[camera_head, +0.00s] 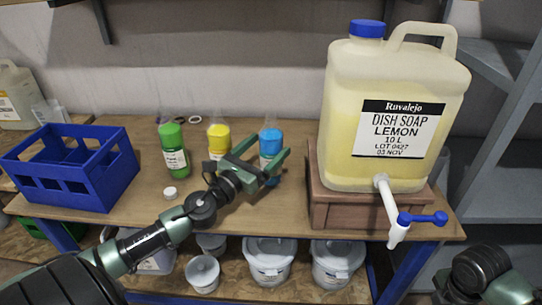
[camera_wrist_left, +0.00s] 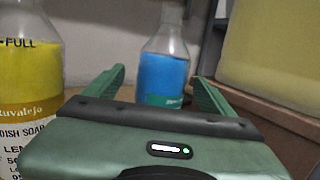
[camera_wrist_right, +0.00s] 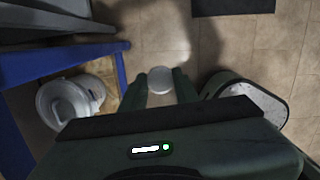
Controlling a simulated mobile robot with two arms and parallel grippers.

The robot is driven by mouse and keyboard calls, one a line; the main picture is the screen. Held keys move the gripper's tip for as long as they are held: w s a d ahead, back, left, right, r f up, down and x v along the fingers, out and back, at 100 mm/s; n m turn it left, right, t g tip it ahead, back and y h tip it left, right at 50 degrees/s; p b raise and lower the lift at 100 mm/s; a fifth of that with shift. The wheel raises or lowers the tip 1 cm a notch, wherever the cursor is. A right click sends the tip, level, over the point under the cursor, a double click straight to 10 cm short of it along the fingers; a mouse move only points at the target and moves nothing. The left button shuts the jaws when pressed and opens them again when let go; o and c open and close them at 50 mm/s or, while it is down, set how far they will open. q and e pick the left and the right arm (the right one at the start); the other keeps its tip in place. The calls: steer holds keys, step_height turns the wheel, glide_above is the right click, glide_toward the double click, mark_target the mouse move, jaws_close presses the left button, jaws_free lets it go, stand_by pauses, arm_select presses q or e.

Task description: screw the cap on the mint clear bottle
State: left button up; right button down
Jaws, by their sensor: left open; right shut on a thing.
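My left gripper (camera_head: 262,160) is open at a clear bottle of blue liquid (camera_head: 270,140). In the left wrist view the blue bottle (camera_wrist_left: 163,75) stands upright between the spread fingers, with a gap on each side. A bottle of green liquid (camera_head: 172,145) and one of yellow liquid (camera_head: 218,138) stand to its left. I cannot read which label says mint. My right gripper (camera_wrist_right: 160,85) is shut on a pale round cap (camera_wrist_right: 160,74), held over the floor. A white cap (camera_head: 170,192) lies on the bench before the green bottle.
A large lemon soap drum (camera_head: 345,120) with a blue-handled tap (camera_head: 405,222) stands on a wooden riser (camera_head: 335,205), close right of the blue bottle. A blue crate (camera_head: 75,190) is at left. White tubs (camera_head: 268,262) stand on the lower shelf.

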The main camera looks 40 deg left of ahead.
arm_select(q)
steer(key=shift+w, duration=0.1)
steer(key=shift+w+r, duration=0.2)
steer(key=shift+w, duration=0.1)
steer(key=w, duration=0.2)
steer(key=w+p, duration=0.1)
steer(key=w, duration=0.1)
steer(key=shift+w+d+r, duration=0.15)
steer(key=shift+w+r, duration=0.05)
jaws_close()
steer(key=shift+r, duration=0.1)
